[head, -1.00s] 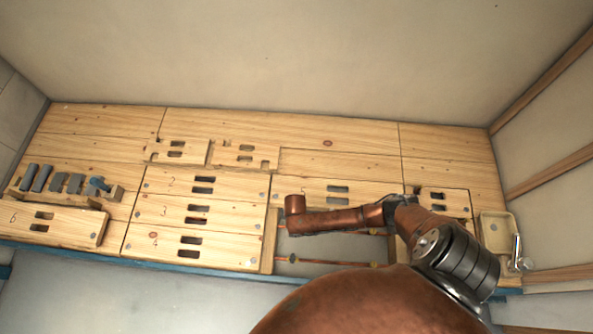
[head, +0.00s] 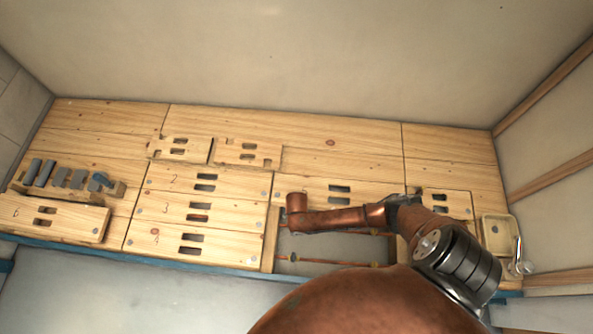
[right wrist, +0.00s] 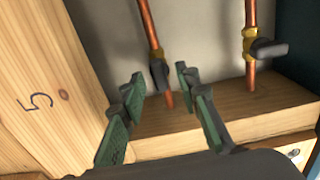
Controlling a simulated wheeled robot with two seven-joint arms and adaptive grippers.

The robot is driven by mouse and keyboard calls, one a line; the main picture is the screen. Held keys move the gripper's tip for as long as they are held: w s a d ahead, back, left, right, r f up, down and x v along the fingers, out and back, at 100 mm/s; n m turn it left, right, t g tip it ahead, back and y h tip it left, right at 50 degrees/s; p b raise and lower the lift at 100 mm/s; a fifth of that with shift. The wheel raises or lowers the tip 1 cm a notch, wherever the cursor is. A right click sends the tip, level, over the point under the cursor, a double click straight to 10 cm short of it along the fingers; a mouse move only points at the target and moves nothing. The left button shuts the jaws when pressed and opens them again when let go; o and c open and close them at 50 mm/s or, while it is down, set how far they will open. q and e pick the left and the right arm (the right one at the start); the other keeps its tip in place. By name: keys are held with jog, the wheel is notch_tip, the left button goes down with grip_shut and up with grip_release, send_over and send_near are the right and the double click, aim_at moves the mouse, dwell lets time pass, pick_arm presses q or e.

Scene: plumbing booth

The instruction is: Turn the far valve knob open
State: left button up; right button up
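The far valve knob (right wrist: 159,76) is dark grey on a brass valve body (right wrist: 156,54) on the copper pipe nearer panel 5. Its handle lies roughly along the pipe in the right wrist view. My right gripper (right wrist: 161,75) is open, with a green-padded finger to each side of the knob's line. I cannot tell whether the fingertips reach or touch it. The near valve knob (right wrist: 268,49) sticks out sideways from its pipe. My left gripper is not in view.
Panel 5 (right wrist: 42,85) borders the opening on the far side. A wooden beam (right wrist: 225,113) crosses under the pipe ends. Numbered panels such as panel 3 (head: 228,215) lie left. A rack of grey blocks (head: 116,191) stands far left; a small tray (head: 485,240) is at right.

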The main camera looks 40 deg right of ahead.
notch_tip(320, 180, up, 11)
dwell(0.3)
dwell(0.5)
